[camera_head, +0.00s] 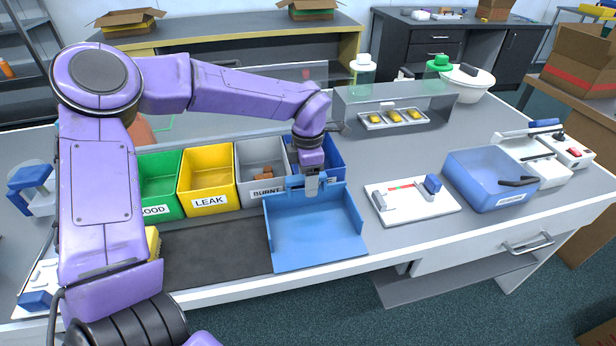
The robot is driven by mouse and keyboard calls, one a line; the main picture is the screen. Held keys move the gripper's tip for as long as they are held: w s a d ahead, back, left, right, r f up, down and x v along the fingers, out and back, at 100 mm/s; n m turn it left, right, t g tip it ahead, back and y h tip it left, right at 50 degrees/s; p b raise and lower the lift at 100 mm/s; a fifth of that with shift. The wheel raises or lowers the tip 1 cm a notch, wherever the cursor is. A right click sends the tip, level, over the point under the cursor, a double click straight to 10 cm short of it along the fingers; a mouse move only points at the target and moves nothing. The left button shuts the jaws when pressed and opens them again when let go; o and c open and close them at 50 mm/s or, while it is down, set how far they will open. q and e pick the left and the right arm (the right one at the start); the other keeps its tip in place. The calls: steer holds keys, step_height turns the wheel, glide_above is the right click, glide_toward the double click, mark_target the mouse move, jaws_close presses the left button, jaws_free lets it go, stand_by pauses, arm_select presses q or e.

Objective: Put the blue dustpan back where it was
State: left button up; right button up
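The blue dustpan (318,236) is in the middle of the head view, its open side facing me and its back wall towards the bins. It is in front of the grey and blue bins, at the right end of the dark mat (212,254). I cannot tell whether it rests on the surface or hangs just above it. My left gripper (312,188) points down at the dustpan's back wall and appears shut on it there. The far finger is hidden. My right gripper is not in view.
Green (160,188), yellow (206,190), grey (258,165) and blue (328,158) bins stand in a row behind. The grey bin holds brown pieces. A white device (408,204) and a blue tub (488,185) stand to the right. My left arm covers the table's left part.

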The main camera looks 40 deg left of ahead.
arm_select(q)
step_height(320, 180, up, 12)
steer(key=shift+r, duration=0.25)
stand_by(0.3)
